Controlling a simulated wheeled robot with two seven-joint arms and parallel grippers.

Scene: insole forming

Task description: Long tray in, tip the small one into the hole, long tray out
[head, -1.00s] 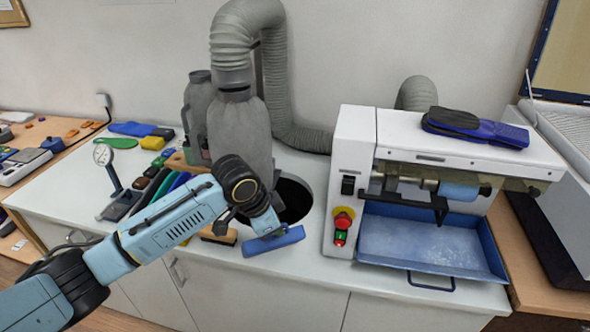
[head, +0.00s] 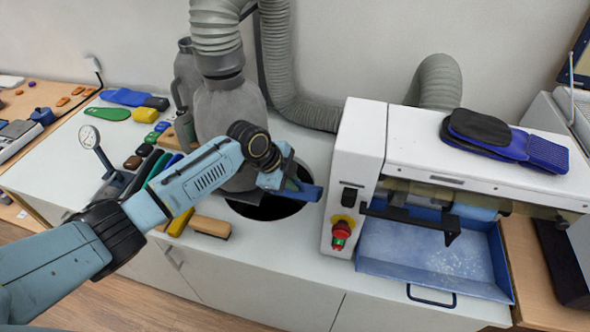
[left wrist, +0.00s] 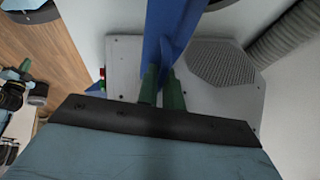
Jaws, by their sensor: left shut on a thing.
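My left gripper (head: 284,183) is shut on the small blue tray (head: 306,192) and holds it above the round dark hole (head: 262,210) in the white counter. The small tray looks tilted; its inside and any contents are hidden. In the left wrist view, the green fingers (left wrist: 162,88) pinch the small tray (left wrist: 170,30), which appears as a narrow blue strip. The long blue tray (head: 432,286) sits under the front of the white grinding machine (head: 440,145), with whitish dust on its floor. My right gripper is not clearly seen.
A grey canister (head: 228,108) with a thick hose stands just behind the hole. A wooden-backed brush (head: 209,227) lies left of the hole. Several tools and a dial gauge (head: 90,138) are farther left. Dark and blue insoles (head: 505,140) lie on the machine.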

